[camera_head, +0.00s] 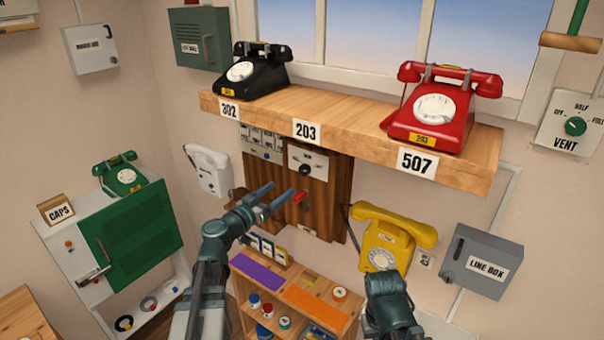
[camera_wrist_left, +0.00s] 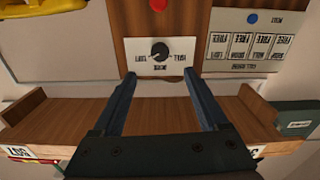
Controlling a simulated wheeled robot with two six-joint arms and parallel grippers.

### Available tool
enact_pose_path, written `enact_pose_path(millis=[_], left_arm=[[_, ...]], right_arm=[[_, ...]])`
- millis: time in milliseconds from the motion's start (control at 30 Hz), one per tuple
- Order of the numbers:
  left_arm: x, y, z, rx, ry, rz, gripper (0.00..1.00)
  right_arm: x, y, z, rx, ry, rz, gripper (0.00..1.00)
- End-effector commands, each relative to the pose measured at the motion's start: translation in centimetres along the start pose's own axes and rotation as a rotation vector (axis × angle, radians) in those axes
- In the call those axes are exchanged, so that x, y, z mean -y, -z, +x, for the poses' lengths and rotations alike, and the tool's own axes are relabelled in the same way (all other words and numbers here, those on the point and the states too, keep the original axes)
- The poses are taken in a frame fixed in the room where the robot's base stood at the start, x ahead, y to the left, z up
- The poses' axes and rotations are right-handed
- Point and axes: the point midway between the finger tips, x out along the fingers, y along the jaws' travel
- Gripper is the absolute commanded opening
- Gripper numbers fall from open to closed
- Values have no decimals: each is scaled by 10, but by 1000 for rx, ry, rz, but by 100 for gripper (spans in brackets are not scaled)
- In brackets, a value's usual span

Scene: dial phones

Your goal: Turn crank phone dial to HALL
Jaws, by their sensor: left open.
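The wooden crank phone (camera_head: 338,195) is on the wall below the shelf. Its white plate (camera_head: 300,156) carries a black dial knob (camera_head: 306,169). In the left wrist view, upside down, the knob (camera_wrist_left: 160,50) sits on the plate (camera_wrist_left: 180,57), with small labels I cannot read surely. A red knob (camera_head: 299,198) is below the plate. My left gripper (camera_head: 283,188) is open and empty, its fingers pointing toward the phone, apart from the dial. In the left wrist view the fingertips (camera_wrist_left: 160,75) are either side of the line to the dial. My right arm shows at the lower right; its fingers are hidden.
The shelf (camera_head: 460,155) above holds a black phone (camera_head: 262,75) and a red phone (camera_head: 435,110). A yellow phone (camera_head: 392,237) hangs right of the crank phone, a white phone (camera_head: 209,170) left. A low cubby unit (camera_head: 290,290) stands below.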

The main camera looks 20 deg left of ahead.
Motion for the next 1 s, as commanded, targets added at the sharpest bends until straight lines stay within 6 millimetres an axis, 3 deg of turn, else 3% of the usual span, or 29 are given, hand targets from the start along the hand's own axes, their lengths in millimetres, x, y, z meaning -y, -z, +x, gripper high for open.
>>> enact_pose_path(millis=[200,500,700,1000], left_arm=[[2,0,50,1,-3,0,76],[1,0,98,1,-2,0,76],[0,0,112,1,-3,0,76],[-1,0,114,1,-2,0,76]], right_arm=[[0,0,0,0,0,0,0],[0,0,0,0,0,0,0],[0,0,0,0,0,0,0],[0,0,0,0,0,0,0]])
